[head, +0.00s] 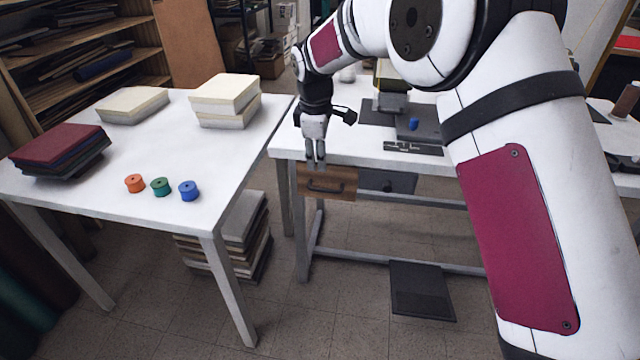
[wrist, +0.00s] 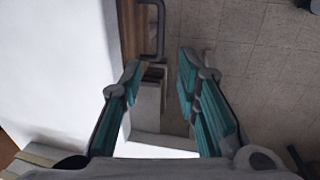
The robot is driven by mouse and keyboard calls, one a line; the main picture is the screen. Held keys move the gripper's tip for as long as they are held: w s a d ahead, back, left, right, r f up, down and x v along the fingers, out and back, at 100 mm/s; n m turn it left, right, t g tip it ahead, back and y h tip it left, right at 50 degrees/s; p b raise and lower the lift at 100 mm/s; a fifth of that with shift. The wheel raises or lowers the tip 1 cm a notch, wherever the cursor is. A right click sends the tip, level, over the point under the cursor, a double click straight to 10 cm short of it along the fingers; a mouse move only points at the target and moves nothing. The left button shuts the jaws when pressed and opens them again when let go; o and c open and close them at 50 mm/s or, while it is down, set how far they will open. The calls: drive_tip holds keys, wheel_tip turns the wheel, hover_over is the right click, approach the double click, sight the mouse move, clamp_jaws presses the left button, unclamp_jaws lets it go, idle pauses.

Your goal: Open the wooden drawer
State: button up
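The wooden drawer (head: 343,176) sits under the front edge of the white table and looks shut. Its dark bar handle (head: 325,190) runs across the front. My gripper (head: 316,163) points down in front of the upper part of the drawer in the head view, above the handle. In the wrist view, my gripper (wrist: 160,63) has its fingers spread with nothing between the pads. The handle (wrist: 160,30) lies just beyond the fingertips, roughly between them, and the wooden front (wrist: 129,35) shows to its left. I cannot tell whether a fingertip touches the drawer.
A grey drawer (head: 388,181) is right beside the wooden one. The white table (head: 370,152) bears a sewing machine (head: 391,92) and a dark ruler-like strip (head: 413,148). Another white table (head: 150,160) stands left, with stacked books (head: 242,244) beneath. A black pedal (head: 421,290) lies on the floor.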

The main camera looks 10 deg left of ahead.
sight(320, 190)
drive_tip(key=f, duration=0.3)
drive_tip(key=w+f+b, duration=0.1)
drive_tip(key=f, duration=0.3)
drive_tip(key=f+b, duration=0.1)
drive_tip(key=f, duration=0.2)
drive_tip(key=shift+w+f, duration=0.15)
drive_tip(key=shift+w, duration=0.25)
drive_tip(key=shift+c, duration=0.6)
clamp_jaws()
